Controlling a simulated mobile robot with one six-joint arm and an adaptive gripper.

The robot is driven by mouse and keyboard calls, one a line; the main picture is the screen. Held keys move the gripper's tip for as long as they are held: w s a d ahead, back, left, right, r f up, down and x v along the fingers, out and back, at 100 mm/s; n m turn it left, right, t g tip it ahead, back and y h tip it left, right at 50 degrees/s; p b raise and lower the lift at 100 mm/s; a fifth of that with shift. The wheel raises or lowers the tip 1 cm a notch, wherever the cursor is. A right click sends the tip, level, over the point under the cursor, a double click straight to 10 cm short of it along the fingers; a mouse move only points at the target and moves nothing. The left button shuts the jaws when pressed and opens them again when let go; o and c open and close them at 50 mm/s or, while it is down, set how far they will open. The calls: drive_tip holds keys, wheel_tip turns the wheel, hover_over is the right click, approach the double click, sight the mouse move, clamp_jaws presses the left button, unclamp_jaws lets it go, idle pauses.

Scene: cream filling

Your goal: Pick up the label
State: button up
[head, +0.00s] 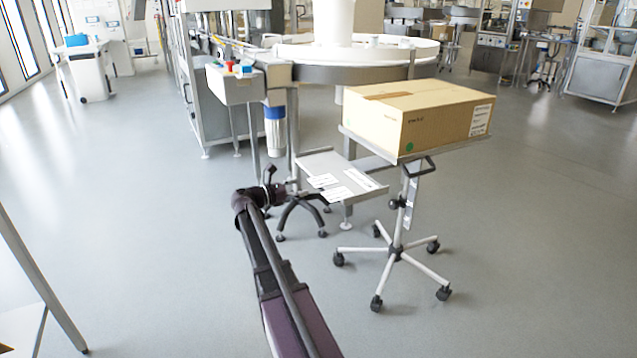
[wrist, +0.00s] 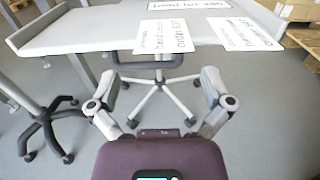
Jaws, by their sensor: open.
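Three white labels with dark print lie flat on a small grey tray table (head: 322,162). In the head view one label (head: 323,181) is at the left, one (head: 336,194) at the front edge and one (head: 360,179) at the right. In the wrist view one label (wrist: 165,36) is near the tray's front edge in the middle, one (wrist: 245,33) is to its right, and one (wrist: 188,4) is farther back, cut by the frame. My gripper (wrist: 159,78) is open and empty, in front of the tray's near edge, its fingers apart either side of the middle label.
A large cardboard box (head: 415,115) stands on a wheeled stand (head: 397,245) right of the tray. A round machine table (head: 345,72) is behind.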

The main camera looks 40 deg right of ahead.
sight(313, 182)
drive_tip(key=shift+r+x, duration=0.2)
drive_tip(key=shift+x, duration=2.2)
drive_tip(key=c, duration=0.4)
